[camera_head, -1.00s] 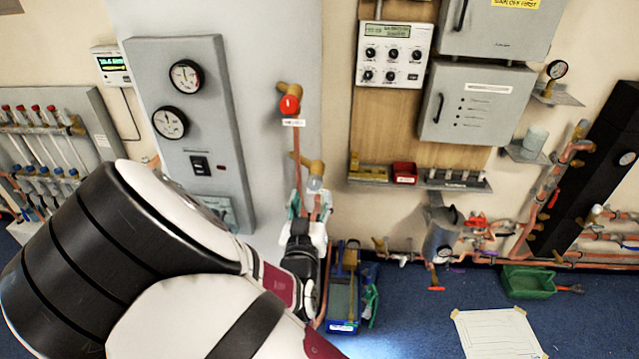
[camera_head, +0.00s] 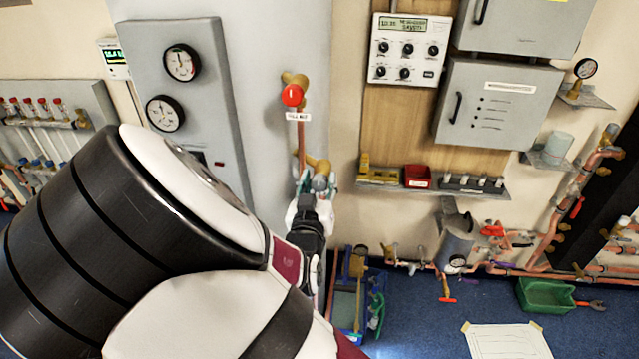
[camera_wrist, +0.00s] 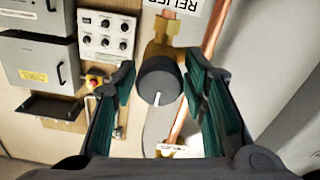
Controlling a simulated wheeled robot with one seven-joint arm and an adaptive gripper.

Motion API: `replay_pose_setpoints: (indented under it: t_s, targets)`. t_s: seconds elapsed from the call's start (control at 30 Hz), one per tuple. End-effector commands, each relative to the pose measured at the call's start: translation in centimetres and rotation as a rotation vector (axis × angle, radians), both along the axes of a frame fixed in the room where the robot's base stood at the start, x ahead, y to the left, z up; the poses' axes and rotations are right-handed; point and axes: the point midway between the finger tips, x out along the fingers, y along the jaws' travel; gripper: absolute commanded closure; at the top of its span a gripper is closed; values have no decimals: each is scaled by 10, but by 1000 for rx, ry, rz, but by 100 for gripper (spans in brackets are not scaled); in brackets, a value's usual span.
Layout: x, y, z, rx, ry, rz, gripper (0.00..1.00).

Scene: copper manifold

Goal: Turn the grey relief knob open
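The grey relief knob (camera_wrist: 158,82) is a dark round knob with a white pointer line, on a brass valve (camera_wrist: 165,42) below a "RELIEF" label (camera_wrist: 183,5) in the wrist view. The pointer runs nearly up and down in that picture. My gripper (camera_wrist: 159,74) is open, with one green-padded finger on each side of the knob and visible gaps. In the head view the knob (camera_head: 320,182) shows small on the lower brass fitting, just above my gripper (camera_head: 318,192), which partly hides what lies below it.
A red knob (camera_head: 292,95) sits higher on the same copper pipe. A grey gauge panel (camera_head: 183,100) stands left. A shelf (camera_head: 437,188) with small boxes, a control box (camera_head: 408,50) and copper pipework are right. A blue tray (camera_head: 350,300) is below.

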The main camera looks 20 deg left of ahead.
Motion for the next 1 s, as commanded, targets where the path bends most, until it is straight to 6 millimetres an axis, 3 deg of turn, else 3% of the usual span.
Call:
replay_pose_setpoints:
  t_s: [0.03, 0.1, 0.13, 0.57, 1.0]
  targets:
    - [0, 0, 0, 0, 0, 0, 78]
    - [0, 0, 0, 0, 0, 0, 94]
    - [0, 0, 0, 0, 0, 0, 98]
    - [0, -1, 0, 72, 19, -1, 98]
    - [1, -2, 0, 423, 102, -3, 98]
